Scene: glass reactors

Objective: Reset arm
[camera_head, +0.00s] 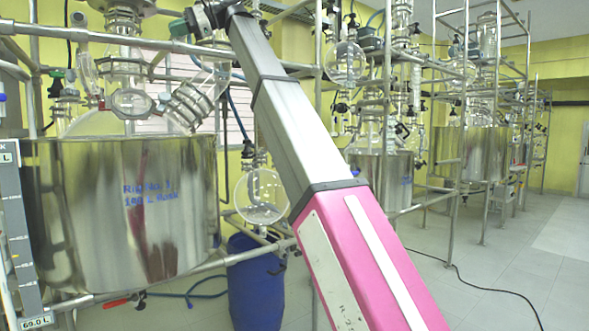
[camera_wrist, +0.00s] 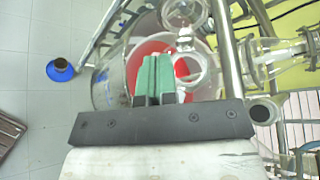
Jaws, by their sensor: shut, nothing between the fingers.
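My gripper (camera_wrist: 154,78) shows in the wrist view with its two green fingers pressed together and nothing between them. I cannot tell whether the fingers touch any glass.
Metal frame pipes (camera_wrist: 231,65) and glass fittings (camera_wrist: 262,62) stand close on the right in the wrist view. In the head view a blue drum (camera_head: 256,285) stands below, more reactors (camera_head: 470,152) stand behind, and a black cable (camera_head: 490,287) crosses open floor at right.

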